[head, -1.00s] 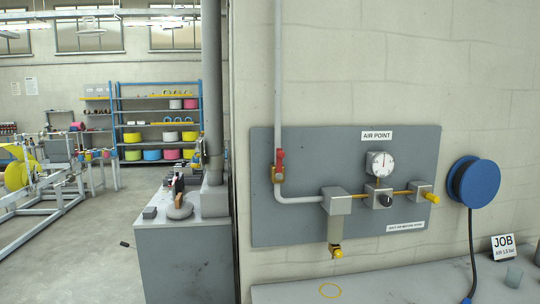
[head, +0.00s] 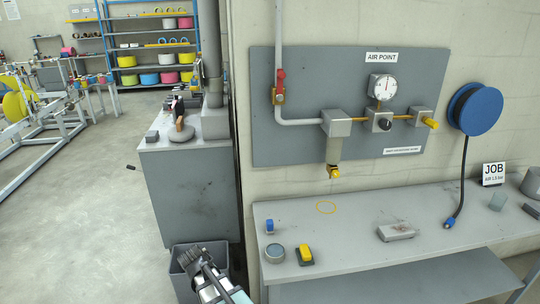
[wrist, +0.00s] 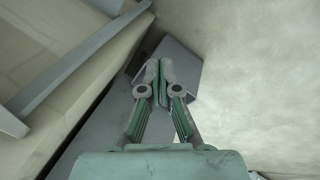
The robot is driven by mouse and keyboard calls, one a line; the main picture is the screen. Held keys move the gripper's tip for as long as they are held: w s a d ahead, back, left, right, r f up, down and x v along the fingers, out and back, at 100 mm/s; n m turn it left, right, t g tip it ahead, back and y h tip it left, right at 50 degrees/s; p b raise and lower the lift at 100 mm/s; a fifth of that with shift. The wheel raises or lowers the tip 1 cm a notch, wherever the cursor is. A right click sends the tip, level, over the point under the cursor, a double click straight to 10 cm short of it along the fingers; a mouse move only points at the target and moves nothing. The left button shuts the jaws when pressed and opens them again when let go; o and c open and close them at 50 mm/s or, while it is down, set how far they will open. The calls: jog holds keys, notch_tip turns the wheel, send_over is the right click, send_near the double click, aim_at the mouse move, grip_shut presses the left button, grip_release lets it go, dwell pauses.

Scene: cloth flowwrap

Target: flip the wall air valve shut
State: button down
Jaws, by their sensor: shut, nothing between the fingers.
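The wall air valve has a red handle (head: 281,76) above a brass-coloured body (head: 279,97). It sits on the vertical grey pipe (head: 278,30) at the left of the grey air-point panel (head: 262,140). The handle points up, roughly in line with the pipe. My gripper (wrist: 160,66) is shut and empty in the wrist view, with its fingertips together. Part of my arm shows at the bottom of the head view, low and well below the valve. The valve is not in the wrist view.
A round gauge (head: 383,87), a black knob (head: 384,124) and a yellow fitting (head: 431,123) are right of the valve. A blue hose reel (head: 482,110) hangs further right. Below, a bench (head: 350,240) holds small items. A grey bin (head: 182,282) stands near my arm.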

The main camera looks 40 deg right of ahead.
aim_at(281, 87)
jog(key=w+d+r+t+h, duration=0.1)
jog(key=w+d+r+h, duration=0.2)
jog(key=r, duration=0.8)
jog(key=w+d+r+t+p, duration=0.1)
jog(key=w+d+r+t, duration=0.3)
jog(key=r, duration=0.7)
jog(key=w+d+r+g+h, duration=0.15)
jog(key=w+r, duration=0.35)
jog(key=r, duration=0.6)
jog(key=s+d+r+h, duration=0.1)
jog(key=d+r+h, duration=0.1)
jog(key=r, duration=0.9)
jog(key=s+d+r+n+h, duration=0.1)
jog(key=s+d+r+h, duration=0.1)
jog(key=r, duration=0.9)
jog(key=s+d+r+n+h+p, duration=0.1)
jog(key=r+h, duration=0.4)
jog(key=r, duration=0.6)
jog(key=shift+s+d, duration=0.75)
jog(key=shift+d, duration=0.45)
jog(key=shift+d+r, duration=0.1)
